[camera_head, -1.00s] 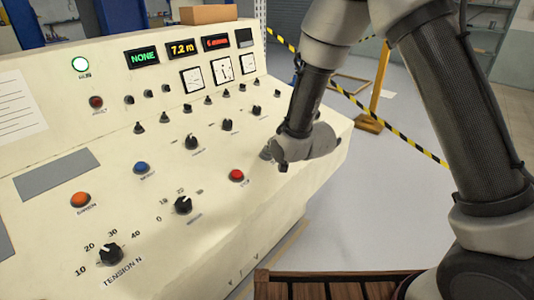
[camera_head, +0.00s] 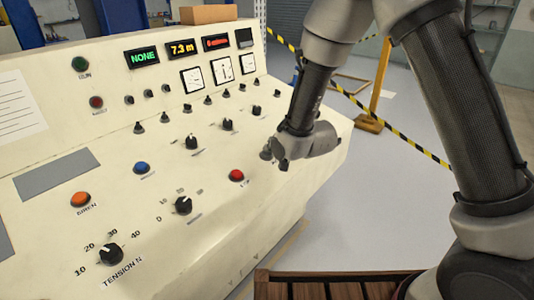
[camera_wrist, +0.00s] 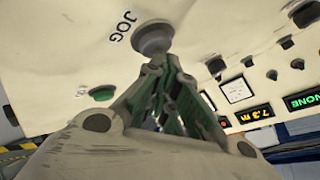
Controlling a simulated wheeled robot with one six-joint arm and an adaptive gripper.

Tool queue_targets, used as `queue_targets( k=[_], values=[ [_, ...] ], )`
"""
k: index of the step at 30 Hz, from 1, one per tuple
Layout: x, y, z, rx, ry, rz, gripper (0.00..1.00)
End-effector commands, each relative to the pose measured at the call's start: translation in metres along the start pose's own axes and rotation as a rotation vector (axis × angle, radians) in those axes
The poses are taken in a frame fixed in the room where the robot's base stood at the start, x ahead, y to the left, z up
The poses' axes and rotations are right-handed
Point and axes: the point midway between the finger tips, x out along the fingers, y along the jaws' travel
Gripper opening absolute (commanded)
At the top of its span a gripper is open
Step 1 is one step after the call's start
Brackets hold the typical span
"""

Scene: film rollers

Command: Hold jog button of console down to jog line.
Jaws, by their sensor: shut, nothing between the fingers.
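The console (camera_head: 120,215) is a cream sloped panel on the left of the head view. Its jog button (camera_wrist: 153,38) is a grey round knob beside the printed word JOG in the wrist view. In the head view the button (camera_head: 266,154) shows just left of my gripper (camera_head: 284,166). My gripper is shut and empty, and its fingertips (camera_wrist: 157,66) are at the button's near edge. I cannot tell whether they touch it. The run lamp (camera_head: 81,64) is dark. The displays read NONE (camera_head: 143,58) and 7.3 m (camera_head: 182,49).
A red button (camera_head: 236,175), a blue button (camera_head: 141,168) and an orange button (camera_head: 80,199) are on the panel, with several black knobs. A green button (camera_wrist: 102,93) is near my fingers. A striped barrier tape (camera_head: 390,125) runs behind my arm.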

Motion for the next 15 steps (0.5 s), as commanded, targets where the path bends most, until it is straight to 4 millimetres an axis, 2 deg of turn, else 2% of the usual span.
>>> queue_targets(
  k=[6,15],
  values=[
    [-0.0079,-0.0057,-0.0059,0.000,0.001,-0.001,0.00],
    [-0.0085,-0.0060,-0.0064,0.000,0.001,0.000,0.00]
  ],
)
